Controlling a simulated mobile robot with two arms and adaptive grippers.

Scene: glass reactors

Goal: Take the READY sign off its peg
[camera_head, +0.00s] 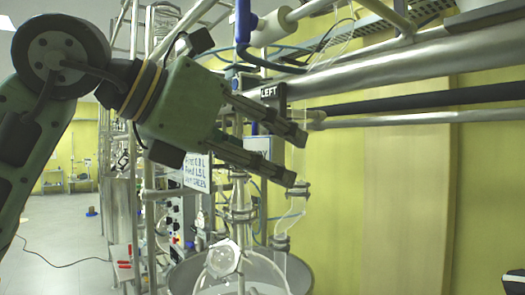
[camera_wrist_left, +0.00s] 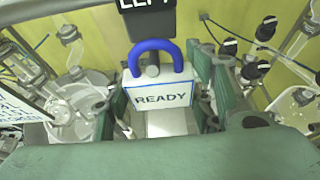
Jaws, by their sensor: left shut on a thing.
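The READY sign (camera_wrist_left: 160,97) is a white plate with a blue border and a thick blue loop handle (camera_wrist_left: 163,45) on top. In the left wrist view it stands upright between the fingers of my left gripper (camera_wrist_left: 160,105), which is shut on it. A grey round peg end (camera_wrist_left: 152,71) shows inside the loop, low down near the plate's top edge. In the head view the sign (camera_head: 258,147) is partly hidden behind the fingers of my left gripper (camera_head: 293,157).
A black LEFT label (camera_head: 268,91) sits just above the sign. Metal pipes (camera_head: 420,62) run along the right. Glassware (camera_head: 290,215) hangs close below the fingers, over a round vessel (camera_head: 300,275). A handwritten board (camera_head: 195,171) is behind the gripper.

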